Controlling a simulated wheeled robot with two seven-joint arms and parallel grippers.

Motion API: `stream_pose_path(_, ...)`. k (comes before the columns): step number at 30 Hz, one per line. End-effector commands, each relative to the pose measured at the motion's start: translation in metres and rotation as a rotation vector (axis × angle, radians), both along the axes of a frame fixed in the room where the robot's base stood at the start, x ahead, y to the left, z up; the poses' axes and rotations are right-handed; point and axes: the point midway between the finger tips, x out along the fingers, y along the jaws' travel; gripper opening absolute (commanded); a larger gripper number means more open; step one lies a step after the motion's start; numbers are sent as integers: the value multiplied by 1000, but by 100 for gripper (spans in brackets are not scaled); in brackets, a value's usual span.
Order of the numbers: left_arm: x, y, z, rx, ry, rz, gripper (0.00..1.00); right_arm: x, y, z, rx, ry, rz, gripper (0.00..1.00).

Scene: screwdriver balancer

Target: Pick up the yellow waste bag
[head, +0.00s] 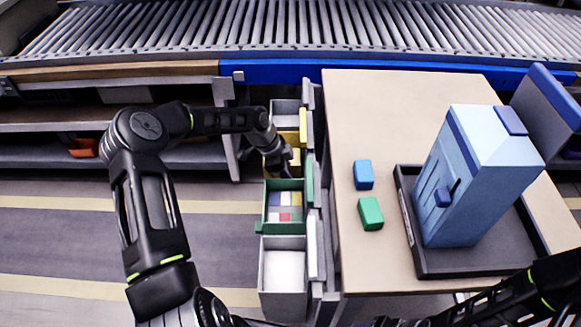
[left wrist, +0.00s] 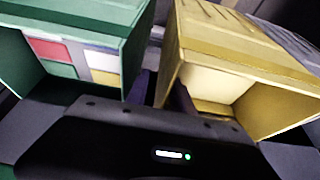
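No loose bag shows. The yellow thing in view is an open-topped yellow bin (head: 303,127), between a grey bin and a green bin in a row left of the table. It also shows in the left wrist view (left wrist: 250,50), tilted, with a pale inside. My left gripper (head: 281,165) is down at the yellow bin and hides part of it. In the left wrist view its dark fingers (left wrist: 164,95) stand apart, on either side of the yellow bin's near wall. I cannot tell whether they press on it. My right gripper is out of view.
The green bin (head: 263,200) holds coloured blocks. A grey bin (head: 283,243) is nearest. On the table (head: 370,120) are a blue block (head: 363,175), a green block (head: 370,213) and a blue cabinet (head: 465,185) on a dark tray (head: 470,265). A roller conveyor (head: 300,25) runs behind.

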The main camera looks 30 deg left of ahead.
Motion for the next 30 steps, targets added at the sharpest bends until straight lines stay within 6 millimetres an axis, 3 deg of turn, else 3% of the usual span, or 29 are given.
stream_pose_path(11,0,0,0,0,0,0,0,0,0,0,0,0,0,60)
stream_pose_path(30,0,0,0,0,0,0,0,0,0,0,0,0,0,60)
